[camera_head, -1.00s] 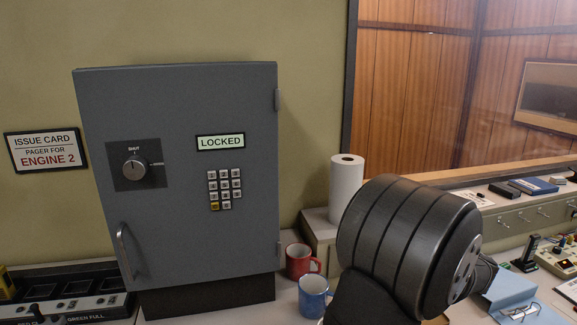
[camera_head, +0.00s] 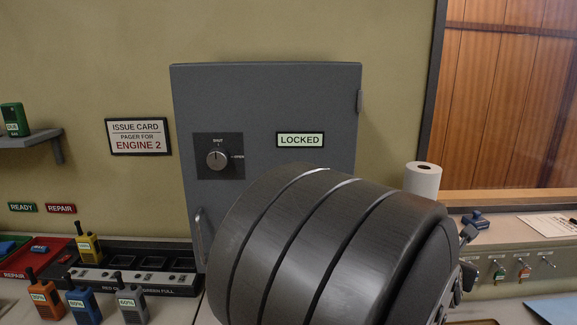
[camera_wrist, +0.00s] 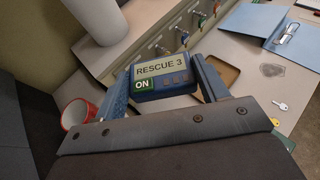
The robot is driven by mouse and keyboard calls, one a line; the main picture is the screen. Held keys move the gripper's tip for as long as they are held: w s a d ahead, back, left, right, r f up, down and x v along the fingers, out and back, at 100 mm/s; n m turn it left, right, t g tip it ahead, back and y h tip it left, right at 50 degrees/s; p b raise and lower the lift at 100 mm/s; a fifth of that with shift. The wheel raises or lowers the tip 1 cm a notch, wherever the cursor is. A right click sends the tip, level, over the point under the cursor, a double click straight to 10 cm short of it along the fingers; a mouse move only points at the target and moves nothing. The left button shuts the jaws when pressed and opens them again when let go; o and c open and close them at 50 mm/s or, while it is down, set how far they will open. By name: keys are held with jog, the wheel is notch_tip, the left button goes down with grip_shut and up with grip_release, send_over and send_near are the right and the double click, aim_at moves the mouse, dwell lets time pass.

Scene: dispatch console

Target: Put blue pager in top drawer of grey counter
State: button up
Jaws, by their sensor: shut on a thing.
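The blue pager (camera_wrist: 160,80) shows in the wrist view, its screen reading "RESCUE 3" with a green "ON" label. My gripper (camera_wrist: 163,76) is shut on it, one finger at each side. In the head view my large dark wrist fills the lower middle, and my gripper (camera_head: 468,235) is at its right end, partly hidden. A small blue shape there may be the pager or a finger; I cannot tell which. I cannot make out a grey counter or its top drawer in these views.
A grey cabinet (camera_head: 265,100) marked "LOCKED" stands behind my wrist. A paper roll (camera_head: 422,182) stands by the switch ledge (camera_head: 515,225). Radios (camera_head: 83,305) and a charger (camera_head: 150,262) are at left. The wrist view shows a red mug (camera_wrist: 72,116), blue folder (camera_wrist: 250,22) and key (camera_wrist: 280,105).

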jog(key=shift+a, duration=0.35)
dwell(0.4)
jog(key=s+d+f+m, duration=0.1)
jog(key=d+f, duration=0.1)
jog(key=d, duration=0.5)
jog(key=s+d+f, duration=0.2)
jog(key=d, duration=0.4)
jog(key=s+d+f, duration=1.9)
jog(key=s+d, duration=0.2)
jog(key=shift+g+h, duration=0.4)
jog(key=w+f, duration=0.2)
jog(key=w, duration=0.1)
jog(key=w+d+f, duration=0.1)
jog(key=w+f, duration=0.2)
jog(key=w, duration=0.1)
jog(key=w+f, duration=0.2)
jog(key=w, duration=0.2)
jog(key=shift+w+d+f, duration=0.15)
jog(key=shift+w+d, duration=0.05)
jog(key=shift+w+f, duration=0.15)
jog(key=shift+f, duration=1.9)
